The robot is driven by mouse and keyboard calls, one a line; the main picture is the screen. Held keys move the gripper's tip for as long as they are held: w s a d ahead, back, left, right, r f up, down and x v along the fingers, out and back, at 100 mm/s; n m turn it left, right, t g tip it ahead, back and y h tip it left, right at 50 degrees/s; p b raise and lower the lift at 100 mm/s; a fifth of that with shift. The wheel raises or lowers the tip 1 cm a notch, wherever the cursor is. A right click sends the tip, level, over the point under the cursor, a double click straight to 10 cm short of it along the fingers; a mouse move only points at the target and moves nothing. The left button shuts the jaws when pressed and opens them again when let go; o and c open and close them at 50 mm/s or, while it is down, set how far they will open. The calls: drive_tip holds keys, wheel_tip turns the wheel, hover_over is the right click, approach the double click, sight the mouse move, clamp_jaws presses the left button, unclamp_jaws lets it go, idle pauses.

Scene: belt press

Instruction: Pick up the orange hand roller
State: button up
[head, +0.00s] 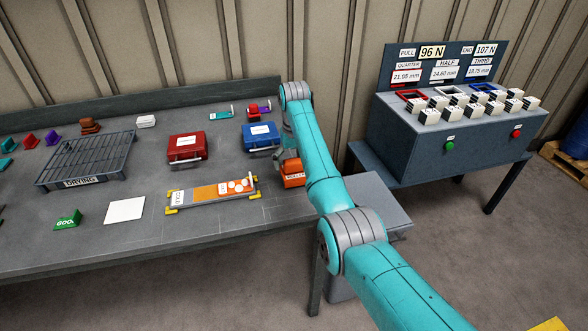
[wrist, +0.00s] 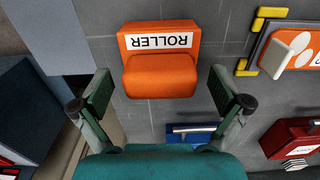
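The orange block labelled ROLLER (head: 293,180) stands near the right end of the grey table, partly hidden by my arm. In the wrist view, the orange hand roller (wrist: 160,78) shows as a rounded orange body against the labelled orange block (wrist: 140,29); I cannot tell whether they are joined. My gripper (wrist: 160,90) is open and empty. Its two fingers are spread to either side of the rounded body, with visible gaps and no contact. In the head view, my gripper (head: 287,145) is mostly hidden behind my arm, just behind the orange block.
A blue case (head: 261,137) and a red case (head: 187,147) stand to the left. An orange-and-white board (head: 205,193) with yellow corners lies in front of them. A drying rack (head: 88,160) is farther left. The table's right edge is close to the roller.

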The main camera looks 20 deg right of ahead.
drive_tip(key=c, duration=1.4)
wheel_tip(320, 180, up, 10)
drive_tip(key=shift+r, duration=0.1)
drive_tip(key=shift+c, duration=0.2)
